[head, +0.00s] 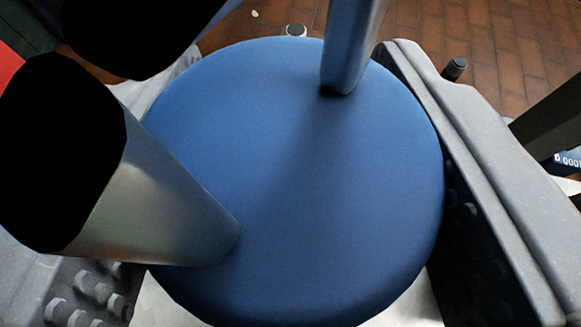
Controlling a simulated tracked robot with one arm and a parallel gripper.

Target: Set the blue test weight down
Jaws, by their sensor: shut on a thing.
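The blue test weight (310,200) fills the middle of the head view as a large round blue disc, seen from above. Two smooth bars rise from its top, one silvery at lower left and one bluish at upper right. They look like parts of its handle. My gripper (112,74) shows as two black jaws at upper left, close above the weight and shut on its handle. The exact grip spot is hidden. I cannot tell whether the disc's underside touches anything.
Grey bolted housings, which look like my own base, flank the disc left and right. A pale surface (405,308) shows below it. Brown tiled floor (500,50) lies beyond, at the top right. A red patch (8,65) is at the left edge, and a blue-white numbered item (568,158) at the right edge.

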